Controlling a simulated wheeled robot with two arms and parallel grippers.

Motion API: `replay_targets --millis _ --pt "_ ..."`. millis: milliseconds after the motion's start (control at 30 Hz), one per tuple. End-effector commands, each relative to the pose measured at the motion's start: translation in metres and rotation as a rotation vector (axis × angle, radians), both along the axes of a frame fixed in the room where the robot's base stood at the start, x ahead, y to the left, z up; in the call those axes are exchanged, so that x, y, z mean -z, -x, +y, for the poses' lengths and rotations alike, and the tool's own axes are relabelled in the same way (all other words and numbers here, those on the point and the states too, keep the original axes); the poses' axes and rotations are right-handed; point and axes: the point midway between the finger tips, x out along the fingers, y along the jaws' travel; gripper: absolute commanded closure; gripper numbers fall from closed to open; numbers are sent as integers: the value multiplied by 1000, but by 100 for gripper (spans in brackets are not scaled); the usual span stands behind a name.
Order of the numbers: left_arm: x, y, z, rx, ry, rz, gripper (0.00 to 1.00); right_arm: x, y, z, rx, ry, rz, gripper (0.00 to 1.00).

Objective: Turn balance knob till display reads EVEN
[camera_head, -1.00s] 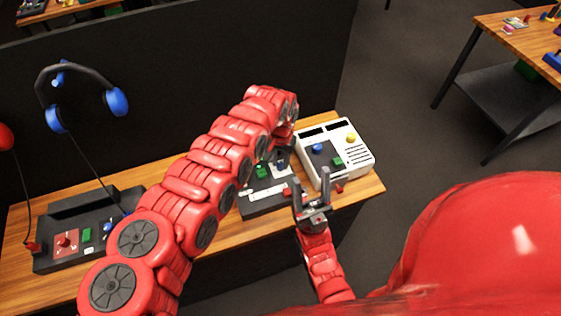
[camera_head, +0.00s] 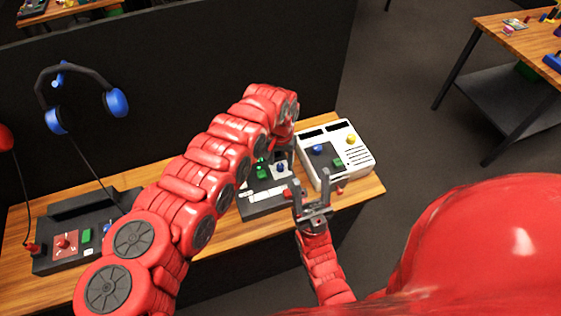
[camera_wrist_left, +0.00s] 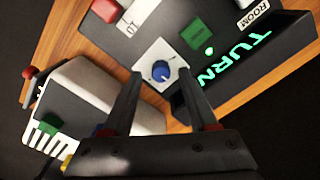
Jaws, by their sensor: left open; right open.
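A blue knob (camera_wrist_left: 161,71) sits on a small white plate on the dark panel (camera_wrist_left: 112,40); it also shows in the head view (camera_head: 281,168). No label naming it is readable. My left gripper (camera_wrist_left: 160,82) is open, with its fingertips near the plate's front edge; they do not grip the knob. In the head view my left arm covers part of the panel. My right gripper (camera_head: 312,202) is open and empty near the table's front edge.
A green button (camera_wrist_left: 195,34) and a red block (camera_wrist_left: 107,10) are beside the knob. A white console (camera_head: 335,155) with blue and yellow parts stands just right of the panel. Another dark panel (camera_head: 85,240) and blue headphones (camera_head: 115,103) are at left.

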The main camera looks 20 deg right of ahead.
Motion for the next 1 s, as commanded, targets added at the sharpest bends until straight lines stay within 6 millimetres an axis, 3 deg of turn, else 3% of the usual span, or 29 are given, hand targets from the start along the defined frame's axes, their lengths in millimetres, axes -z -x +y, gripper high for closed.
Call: replay_targets --millis 167,600,800,1000 --pt "-30 -4 2 -2 1 -9 41 6 0 0 0 0 0 43" --pt "-138 -2 1 -1 1 -8 41 36 0 0 0 0 0 43" --pt "-162 -2 1 -2 1 -4 41 40 0 0 0 0 0 43" --pt "-167 -1 1 -1 -2 0 41 40 0 0 0 0 0 43"
